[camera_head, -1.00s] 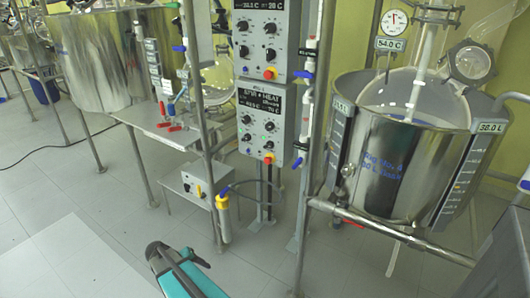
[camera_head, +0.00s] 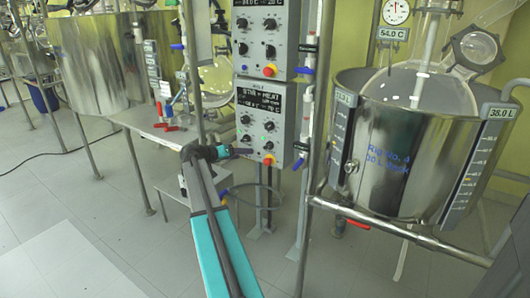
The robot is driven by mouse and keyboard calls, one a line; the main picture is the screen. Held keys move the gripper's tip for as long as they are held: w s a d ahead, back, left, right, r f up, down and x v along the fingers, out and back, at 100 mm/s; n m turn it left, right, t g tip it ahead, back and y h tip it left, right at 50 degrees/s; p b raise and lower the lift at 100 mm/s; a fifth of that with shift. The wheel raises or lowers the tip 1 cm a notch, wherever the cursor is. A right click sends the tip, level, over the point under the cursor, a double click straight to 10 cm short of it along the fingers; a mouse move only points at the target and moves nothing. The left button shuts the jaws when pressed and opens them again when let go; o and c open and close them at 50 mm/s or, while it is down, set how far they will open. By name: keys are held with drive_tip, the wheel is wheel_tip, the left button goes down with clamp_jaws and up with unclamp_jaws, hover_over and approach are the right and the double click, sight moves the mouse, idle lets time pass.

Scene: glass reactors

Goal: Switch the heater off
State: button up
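Two grey control boxes are mounted one above the other on a stand. The lower control box (camera_head: 282,125) has a display (camera_head: 261,97) reading STIR + HEAT, black knobs, small green lights and a red button on yellow (camera_head: 268,160). The upper control box (camera_head: 285,40) has similar knobs and its own red button (camera_head: 269,71). My gripper (camera_head: 246,152) points right, at the lower left part of the lower box, near its bottom knobs. Its fingers are small and dark; I cannot tell whether they are open or touch the box.
A steel reactor vessel (camera_head: 400,160) with side gauges stands at right, with a pipe rail (camera_head: 400,235) below it. A metal side table (camera_head: 150,122) with red-handled valves stands left of the boxes. A pole (camera_head: 311,130) with blue valves stands just right of them. Floor at lower left is clear.

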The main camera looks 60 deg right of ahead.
sight(266, 147)
drive_tip(key=shift+s+d+r+m, duration=0.2)
drive_tip(key=shift+d+r, duration=0.25)
drive_tip(key=shift+r, duration=0.15)
drive_tip(key=shift+s+d+r+m, duration=0.1)
drive_tip(key=shift+s+d+r, duration=0.1)
drive_tip(key=shift+d+r, duration=0.35)
drive_tip(key=x, duration=1.3)
drive_tip(key=shift+s+d+r, duration=0.1)
drive_tip(key=shift+s+d, duration=0.1)
drive_tip(key=shift+d, duration=0.1)
drive_tip(key=c, duration=1.1)
